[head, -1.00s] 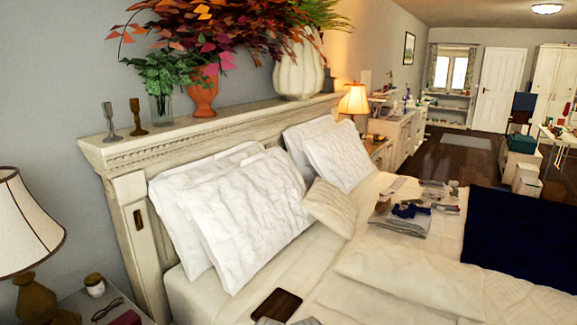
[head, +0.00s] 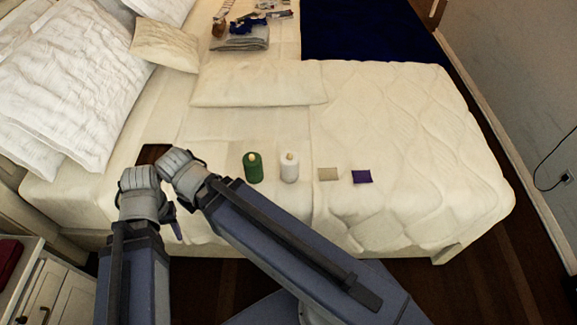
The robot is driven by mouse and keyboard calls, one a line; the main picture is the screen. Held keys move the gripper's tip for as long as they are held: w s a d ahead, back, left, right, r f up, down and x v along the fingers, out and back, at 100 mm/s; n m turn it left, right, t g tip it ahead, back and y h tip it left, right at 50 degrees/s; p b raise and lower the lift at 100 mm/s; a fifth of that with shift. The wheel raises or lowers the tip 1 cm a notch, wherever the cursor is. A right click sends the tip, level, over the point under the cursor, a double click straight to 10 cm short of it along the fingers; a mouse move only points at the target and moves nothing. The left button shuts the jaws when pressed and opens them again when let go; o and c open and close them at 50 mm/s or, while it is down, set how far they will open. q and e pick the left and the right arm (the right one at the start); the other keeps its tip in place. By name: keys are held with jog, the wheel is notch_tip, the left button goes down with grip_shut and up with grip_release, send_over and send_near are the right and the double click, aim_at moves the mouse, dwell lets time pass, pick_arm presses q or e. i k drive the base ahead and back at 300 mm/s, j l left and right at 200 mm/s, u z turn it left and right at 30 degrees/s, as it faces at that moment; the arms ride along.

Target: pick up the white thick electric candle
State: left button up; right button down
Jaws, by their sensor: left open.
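The thick white candle (head: 290,170) stands upright on the bed, near its front edge, with a small yellowish tip on top. A similar green candle (head: 253,170) stands just to its left, close but apart. My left gripper (head: 138,178) is open at the left, over the bed's front edge and well away from the white candle. My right gripper (head: 176,163) is beside it, slightly to its right, also left of both candles. Its fingers look close together, but I cannot tell how they stand. Neither gripper touches a candle.
A small beige packet (head: 328,174) and a purple packet (head: 362,177) lie right of the candles. A dark brown object (head: 153,153) lies partly hidden behind my grippers. A flat cream pillow (head: 258,84) lies behind the candles. A nightstand (head: 45,285) stands at the lower left.

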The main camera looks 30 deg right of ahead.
aim_at(290, 168)
jog(key=z, duration=1.65)
jog(key=k+l, duration=0.35)
jog(key=k, duration=0.15)
